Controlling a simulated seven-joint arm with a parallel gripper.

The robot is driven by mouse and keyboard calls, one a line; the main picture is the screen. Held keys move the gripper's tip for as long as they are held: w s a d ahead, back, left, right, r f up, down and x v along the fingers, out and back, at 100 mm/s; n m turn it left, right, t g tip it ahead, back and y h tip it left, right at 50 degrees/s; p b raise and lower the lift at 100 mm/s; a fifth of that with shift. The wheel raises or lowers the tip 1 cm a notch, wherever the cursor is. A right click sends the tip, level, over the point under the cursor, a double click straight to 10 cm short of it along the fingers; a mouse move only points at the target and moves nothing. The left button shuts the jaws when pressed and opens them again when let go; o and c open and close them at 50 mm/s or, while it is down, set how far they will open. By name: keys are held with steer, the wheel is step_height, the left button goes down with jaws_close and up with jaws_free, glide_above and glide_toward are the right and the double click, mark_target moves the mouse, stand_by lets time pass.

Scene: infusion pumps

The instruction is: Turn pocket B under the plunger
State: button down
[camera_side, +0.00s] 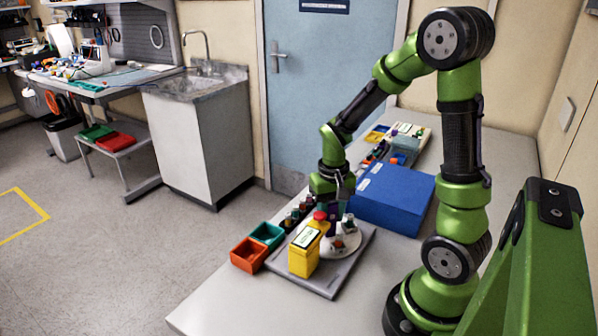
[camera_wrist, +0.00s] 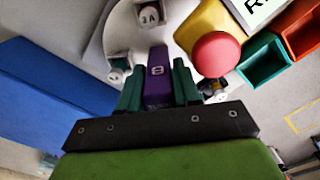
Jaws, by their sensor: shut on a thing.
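A white round turntable (camera_side: 350,249) with small labelled pockets sits on a grey base plate (camera_side: 325,284). In the wrist view the turntable (camera_wrist: 112,38) carries a pocket marked A (camera_wrist: 148,15). My gripper (camera_wrist: 158,82) is shut on a purple upright piece (camera_wrist: 157,62) with a small pale mark that I cannot read for certain. In the side view my gripper (camera_side: 334,212) points down over the turntable. The yellow housing (camera_side: 303,262) stands at the turntable's edge. A round red plunger head (camera_wrist: 215,53) shows beside it, right of my fingers. Pocket B cannot be made out for certain.
A large blue box (camera_side: 395,194) stands close behind the turntable. An orange bin (camera_side: 249,256) and a teal bin (camera_side: 267,235) sit left of the base plate. Several small dark items (camera_side: 297,216) line up behind them. The table's front is clear.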

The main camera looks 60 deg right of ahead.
steer(key=shift+r+m, duration=0.1)
steer(key=shift+m, duration=4.9)
steer(key=c, duration=1.2)
jaws_free()
steer(key=shift+o, duration=0.2)
step_height(320, 180, up, 17)
